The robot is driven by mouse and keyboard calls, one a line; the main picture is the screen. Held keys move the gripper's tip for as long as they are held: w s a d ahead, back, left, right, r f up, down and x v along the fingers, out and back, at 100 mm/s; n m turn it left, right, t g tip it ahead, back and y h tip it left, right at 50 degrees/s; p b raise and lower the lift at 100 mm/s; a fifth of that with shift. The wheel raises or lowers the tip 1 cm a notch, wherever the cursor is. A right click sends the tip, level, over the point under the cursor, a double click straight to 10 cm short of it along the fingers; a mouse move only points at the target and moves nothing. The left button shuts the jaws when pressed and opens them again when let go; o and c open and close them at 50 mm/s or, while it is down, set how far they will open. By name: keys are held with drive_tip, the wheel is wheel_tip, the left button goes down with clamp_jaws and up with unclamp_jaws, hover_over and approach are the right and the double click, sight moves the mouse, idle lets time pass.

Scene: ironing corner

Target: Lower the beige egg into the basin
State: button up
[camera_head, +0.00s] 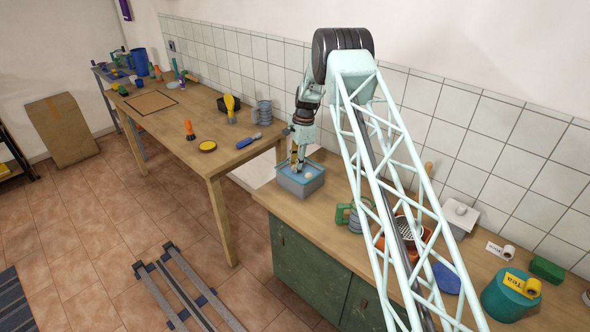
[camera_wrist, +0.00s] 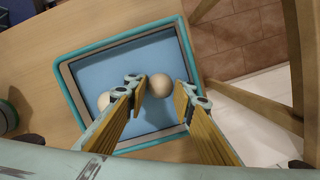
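The basin (camera_head: 300,187) is a grey box with a light blue rim and blue floor, standing at the left end of the near counter; it also shows in the wrist view (camera_wrist: 66,80). My gripper (camera_head: 297,167) points down over it, tips at or inside the opening. In the wrist view the beige egg (camera_wrist: 160,85) sits between the fingertips, its sides against the pads. Whether it touches the basin floor I cannot tell. A second pale egg (camera_wrist: 103,101) lies inside the basin, partly behind the left finger. One pale egg (camera_head: 309,175) shows in the head view beside the fingers.
An orange container (camera_head: 401,240), a white box (camera_head: 459,217) and a teal canister (camera_head: 509,295) stand further right. A wooden table (camera_head: 187,131) with several tools is at left, and a tiled wall rises behind.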

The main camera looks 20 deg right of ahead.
drive_tip(key=shift+f, duration=0.3)
idle(0.4)
drive_tip(key=o, duration=0.7)
drive_tip(key=shift+w+r, duration=0.15)
drive_tip(key=shift+r, duration=0.05)
drive_tip(key=shift+r, duration=0.45)
drive_tip(key=shift+s+d+r, duration=0.1)
drive_tip(key=shift+d+r, duration=0.2)
drive_tip(key=shift+r, duration=1.45)
drive_tip(key=shift+s+d+r, duration=0.1)
drive_tip(key=shift+d+r, duration=0.25)
drive_tip(key=shift+r, duration=1.45)
drive_tip(key=shift+d+r, duration=0.3)
drive_tip(key=shift+r, duration=1.45)
